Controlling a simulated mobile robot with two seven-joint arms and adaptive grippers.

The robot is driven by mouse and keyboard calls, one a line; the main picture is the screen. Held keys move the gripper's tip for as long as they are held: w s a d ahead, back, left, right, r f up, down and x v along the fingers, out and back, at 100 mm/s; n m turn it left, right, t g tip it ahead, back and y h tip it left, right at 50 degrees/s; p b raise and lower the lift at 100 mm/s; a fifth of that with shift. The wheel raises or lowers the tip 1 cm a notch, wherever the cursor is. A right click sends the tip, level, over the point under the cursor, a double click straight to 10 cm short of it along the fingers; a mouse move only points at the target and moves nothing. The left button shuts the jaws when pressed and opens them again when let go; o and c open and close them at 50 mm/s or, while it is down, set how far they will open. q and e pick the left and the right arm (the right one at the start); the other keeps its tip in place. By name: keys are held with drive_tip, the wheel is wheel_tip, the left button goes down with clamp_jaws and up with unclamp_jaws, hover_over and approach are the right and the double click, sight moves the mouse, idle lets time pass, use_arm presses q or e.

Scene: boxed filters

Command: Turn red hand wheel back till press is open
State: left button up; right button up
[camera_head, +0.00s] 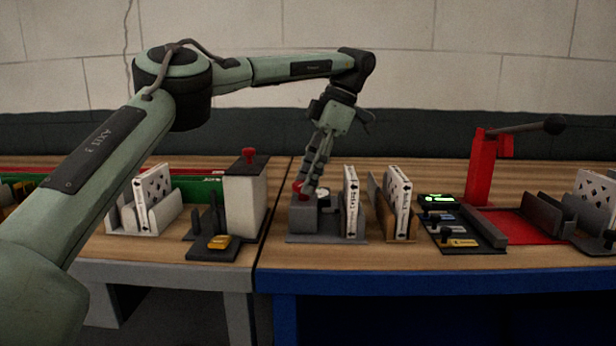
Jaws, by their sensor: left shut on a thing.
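The red hand wheel (298,190) sits on top of the small grey press (303,215) at the middle of the bench. My left gripper (305,186) reaches down from above with its fingers shut on the wheel and partly hides it. A white boxed filter (351,205) stands upright at the right end of the press base. A small round dial (323,193) shows just right of the wheel. The gap between the press jaw and the box is hard to make out. My right gripper is out of view.
Left are a white block with a red knob (247,195) and a holder with a white box (155,200). Right are another box in a brown holder (400,207), a dark panel with a green display (437,199) and a red lever press (482,170). Bare wood shows along the front.

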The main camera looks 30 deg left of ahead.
use_arm(q)
drive_tip(key=n+g+h, duration=0.1)
drive_tip(key=n, duration=0.3)
drive_tip(key=shift+w+a, duration=0.15)
drive_tip(key=shift+a+n+h, duration=0.1)
drive_tip(key=shift+n+h, duration=0.7)
drive_tip(key=shift+n, duration=0.9)
drive_tip(key=o, duration=1.1)
drive_tip(key=shift+f, duration=0.1)
